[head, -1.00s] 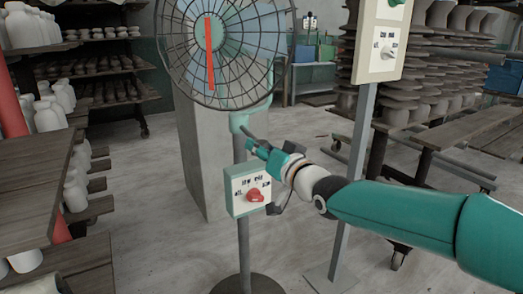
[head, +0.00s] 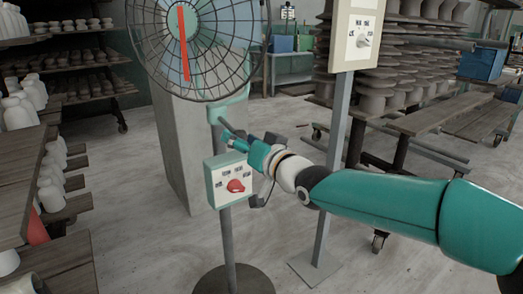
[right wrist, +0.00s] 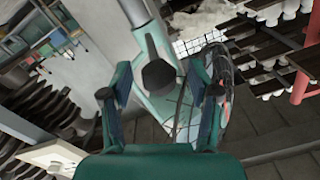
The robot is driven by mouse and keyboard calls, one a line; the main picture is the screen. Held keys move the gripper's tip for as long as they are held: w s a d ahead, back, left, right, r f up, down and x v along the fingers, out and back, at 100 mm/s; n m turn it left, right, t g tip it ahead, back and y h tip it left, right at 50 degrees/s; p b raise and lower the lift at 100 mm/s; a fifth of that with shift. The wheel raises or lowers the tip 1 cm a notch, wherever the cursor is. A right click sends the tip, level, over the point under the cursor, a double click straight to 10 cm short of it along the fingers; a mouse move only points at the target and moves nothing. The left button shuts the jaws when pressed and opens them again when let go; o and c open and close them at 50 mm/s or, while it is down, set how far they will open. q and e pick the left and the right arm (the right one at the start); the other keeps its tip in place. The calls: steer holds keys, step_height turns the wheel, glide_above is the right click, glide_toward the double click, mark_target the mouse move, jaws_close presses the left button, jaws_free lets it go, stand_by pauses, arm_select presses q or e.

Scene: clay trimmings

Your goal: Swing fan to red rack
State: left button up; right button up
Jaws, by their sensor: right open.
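The fan's round wire-caged head (head: 222,48) with a red strip stands on a grey post above a round base. A dark bar handle (head: 232,128) slants out from its teal neck. My right gripper (head: 249,146) is at this handle, above the pale control box with a red knob (head: 236,186). In the right wrist view the handle's dark round end (right wrist: 158,76) shows between my open fingers (right wrist: 160,95); I cannot tell whether they touch it. A red post (head: 37,229), seemingly of the red rack, is at the left; red framing (right wrist: 302,75) also shows in the wrist view. My left gripper is out of view.
A second post with a pale switch panel (head: 358,40) stands just right of the fan, behind my right arm. A concrete pillar (head: 185,150) is behind the fan. Shelves with white pots (head: 50,195) line the left. A wooden bench (head: 440,115) is at the right.

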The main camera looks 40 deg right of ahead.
steer(key=s, duration=1.1)
steer(key=shift+a, duration=0.3)
steer(key=shift+f, duration=0.1)
